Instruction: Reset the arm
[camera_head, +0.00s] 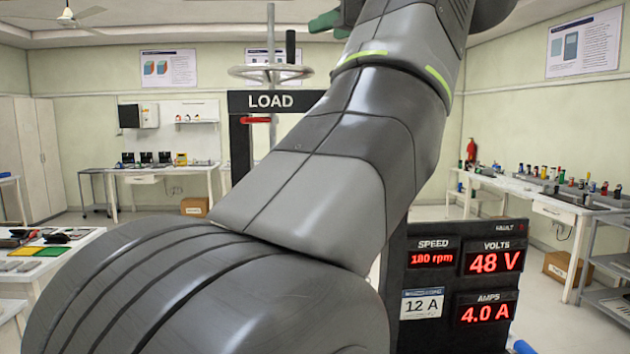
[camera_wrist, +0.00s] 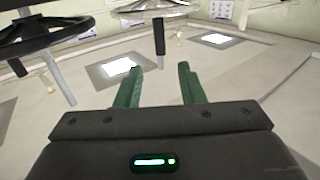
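My gripper (camera_wrist: 160,82) shows in the wrist view with its two green fingers apart and nothing between them. In the head view my grey arm fills the middle and rises to the upper right. A small green part of my gripper shows at the top, and the fingertips cannot be made out there. A black handwheel (camera_wrist: 45,35) is at the upper left of the wrist view, apart from the fingers. A silver handwheel (camera_head: 270,73) stands above the LOAD sign (camera_head: 270,101) in the head view.
A panel (camera_head: 455,262) at the lower right reads 180 rpm, 48 V and 4.0 A, beside a 12 A label. A red lever (camera_head: 256,120) is below the sign. Benches with tools (camera_head: 545,195) line the walls. Open floor lies between them.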

